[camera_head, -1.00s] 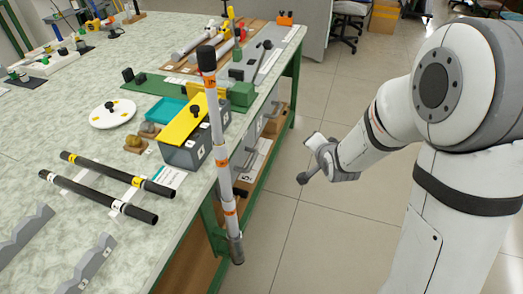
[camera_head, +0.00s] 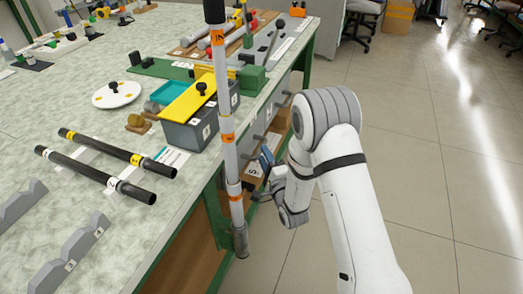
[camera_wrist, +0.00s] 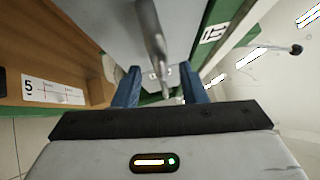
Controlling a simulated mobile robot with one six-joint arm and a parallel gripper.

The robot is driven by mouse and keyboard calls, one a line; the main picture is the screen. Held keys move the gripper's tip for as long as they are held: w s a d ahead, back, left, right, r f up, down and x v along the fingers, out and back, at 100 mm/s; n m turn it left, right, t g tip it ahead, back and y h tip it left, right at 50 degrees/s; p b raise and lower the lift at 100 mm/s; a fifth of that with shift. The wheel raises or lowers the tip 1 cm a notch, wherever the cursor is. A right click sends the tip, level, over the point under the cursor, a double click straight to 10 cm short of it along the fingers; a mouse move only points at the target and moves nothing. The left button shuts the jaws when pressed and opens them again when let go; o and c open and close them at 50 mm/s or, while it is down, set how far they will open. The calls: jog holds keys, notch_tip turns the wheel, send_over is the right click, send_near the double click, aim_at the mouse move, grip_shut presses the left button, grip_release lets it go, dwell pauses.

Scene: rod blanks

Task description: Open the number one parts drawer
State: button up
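My gripper (camera_wrist: 159,70) is open in the wrist view, with its two blue fingers apart. A grey bar handle (camera_wrist: 152,30) runs down the picture between them; whether they touch it I cannot tell. Behind it is a grey drawer front (camera_wrist: 100,22) with small white labels, and I cannot read a number one there. In the head view my gripper (camera_head: 263,177) is beside the bench's right side, close to the drawers. Drawer handles (camera_head: 258,137) stick out of the grey fronts. My arm and the upright rod partly hide them.
A wooden compartment with a label 5 (camera_wrist: 50,92) is at the left of the wrist view. A tall white rod with orange bands (camera_head: 225,110) stands at the bench edge, close left of my gripper. The bench top (camera_head: 60,205) holds rods and blocks.

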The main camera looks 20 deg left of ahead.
jog(key=shift+x, duration=2)
jog(key=shift+c, duration=0.6)
grip_shut()
